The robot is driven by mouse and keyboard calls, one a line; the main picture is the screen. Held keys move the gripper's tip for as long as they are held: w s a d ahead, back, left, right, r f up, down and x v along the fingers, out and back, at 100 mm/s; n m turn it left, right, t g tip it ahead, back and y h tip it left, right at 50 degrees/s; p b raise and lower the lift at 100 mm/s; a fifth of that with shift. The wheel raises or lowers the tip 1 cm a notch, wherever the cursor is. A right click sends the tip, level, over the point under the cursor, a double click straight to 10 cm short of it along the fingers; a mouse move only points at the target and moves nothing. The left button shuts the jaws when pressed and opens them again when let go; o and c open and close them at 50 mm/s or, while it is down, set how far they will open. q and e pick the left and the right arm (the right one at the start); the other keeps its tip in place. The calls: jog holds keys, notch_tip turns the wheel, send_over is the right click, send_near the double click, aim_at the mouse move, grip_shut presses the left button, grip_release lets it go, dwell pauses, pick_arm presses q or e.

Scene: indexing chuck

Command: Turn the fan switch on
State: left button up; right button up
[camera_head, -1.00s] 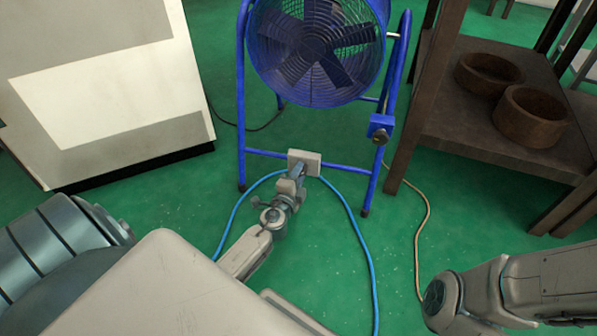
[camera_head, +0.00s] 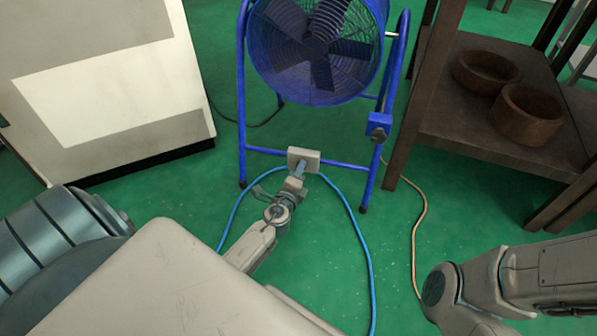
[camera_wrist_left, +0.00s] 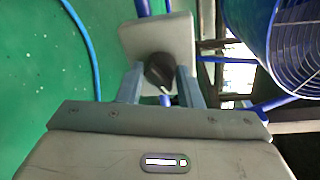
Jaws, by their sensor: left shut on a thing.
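The blue drum fan (camera_head: 316,52) stands on a blue tube frame. A light grey switch box (camera_head: 304,158) sits on the frame's lower crossbar, and it also shows in the left wrist view (camera_wrist_left: 180,38). A dark rotary knob (camera_wrist_left: 160,70) is on the box's face. My left gripper (camera_wrist_left: 160,82) has one finger on each side of this knob and is shut on it. In the head view my left gripper (camera_head: 298,170) is at the box and hides the knob. My right gripper is out of view; only part of the right arm shows.
A second dark knob on a blue bracket (camera_head: 379,128) is on the frame's right post. Blue hose (camera_head: 366,250) and tan cable (camera_head: 421,205) lie on the green floor. A white cabinet (camera_head: 100,60) stands left; a brown shelf (camera_head: 450,115) with two bowls stands right.

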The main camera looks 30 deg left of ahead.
pick_arm(q)
jog(key=o, duration=0.9)
jog(key=shift+o, duration=0.2)
jog(key=v, duration=1.1)
jog(key=shift+p, duration=0.35)
